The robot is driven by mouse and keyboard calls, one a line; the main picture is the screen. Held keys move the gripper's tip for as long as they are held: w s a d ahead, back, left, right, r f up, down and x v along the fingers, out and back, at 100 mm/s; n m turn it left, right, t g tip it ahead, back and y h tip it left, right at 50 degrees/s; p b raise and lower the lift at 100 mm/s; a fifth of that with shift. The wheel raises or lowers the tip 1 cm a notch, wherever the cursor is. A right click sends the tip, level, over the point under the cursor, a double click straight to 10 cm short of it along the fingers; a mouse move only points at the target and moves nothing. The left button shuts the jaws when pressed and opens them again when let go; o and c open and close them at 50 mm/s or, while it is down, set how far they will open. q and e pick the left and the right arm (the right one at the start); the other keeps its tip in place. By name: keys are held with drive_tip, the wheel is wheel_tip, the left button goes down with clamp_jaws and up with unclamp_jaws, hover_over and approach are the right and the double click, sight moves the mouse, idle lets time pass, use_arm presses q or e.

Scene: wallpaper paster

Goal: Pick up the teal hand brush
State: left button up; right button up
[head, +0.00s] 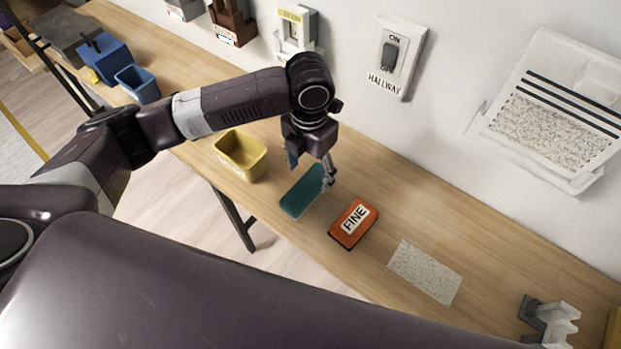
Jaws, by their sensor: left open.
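The teal hand brush (300,196) lies on the wooden table, between the yellow bin and an orange block marked FINE. My left gripper (311,177) points down over the brush's far end, with its fingers apart. One finger is at the left of that end and the other at its right. I cannot tell whether the fingers touch the brush or how high they are above the table. My right gripper is not in view.
The yellow bin (240,156) stands left of the brush. The orange FINE block (353,223) lies close on the right, with a speckled sheet (425,272) beyond it. A grey bracket (549,322) is at the lower right. The wall has a HALLWAY switch (398,58) and a louvred panel (551,112).

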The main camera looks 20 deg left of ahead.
sight(307, 185)
use_arm(q)
drive_tip(key=f, duration=0.1)
drive_tip(key=s+f+p, duration=0.1)
drive_tip(key=shift+s+a+f, duration=0.15)
drive_tip(key=shift+s+f, duration=0.05)
drive_tip(key=shift+f, duration=0.2)
drive_tip(key=f, duration=0.2)
drive_tip(key=shift+w+f, duration=0.2)
drive_tip(key=shift+f, duration=0.15)
drive_tip(key=shift+f+p, duration=0.3)
drive_tip(key=shift+f, duration=0.2)
drive_tip(key=shift+c, duration=1.1)
drive_tip(key=c, duration=1.2)
drive_tip(key=shift+o, duration=0.2)
drive_tip(key=shift+r, duration=0.15)
drive_tip(key=shift+w+r, duration=0.1)
drive_tip(key=shift+r, duration=0.5)
wheel_tip(307, 185, up, 19)
drive_tip(key=b, duration=0.2)
drive_tip(key=shift+f, duration=0.15)
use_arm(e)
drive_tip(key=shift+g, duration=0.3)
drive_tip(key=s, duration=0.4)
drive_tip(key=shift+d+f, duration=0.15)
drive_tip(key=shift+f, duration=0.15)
